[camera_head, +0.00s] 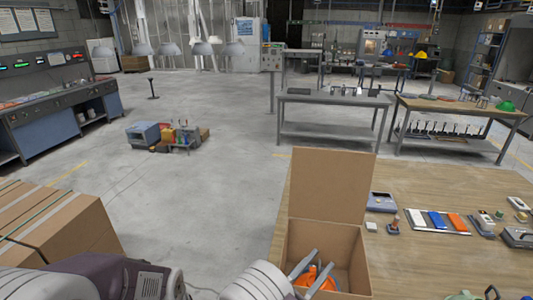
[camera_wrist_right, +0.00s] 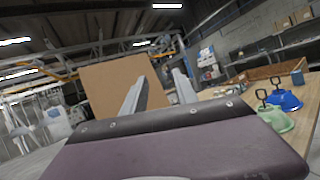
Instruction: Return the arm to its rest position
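My right gripper (camera_head: 323,261) is over the open cardboard box (camera_head: 330,190) at the bottom middle of the head view. In the right wrist view its two fingers (camera_wrist_right: 160,76) stand apart with nothing between them, and the box's raised flap (camera_wrist_right: 110,88) is behind them. An orange object (camera_head: 312,278) with a blue part lies in the box, partly hidden by the fingers. Whether the fingers touch it cannot be told. My left gripper is not in view.
The wooden table (camera_head: 420,265) holds a tray with white, blue and orange blocks (camera_head: 438,221) and small devices. A green hood (camera_wrist_right: 276,118) and a blue hood (camera_wrist_right: 284,99) with hooks stand there. Closed cartons (camera_head: 60,225) are at left; open floor lies beyond.

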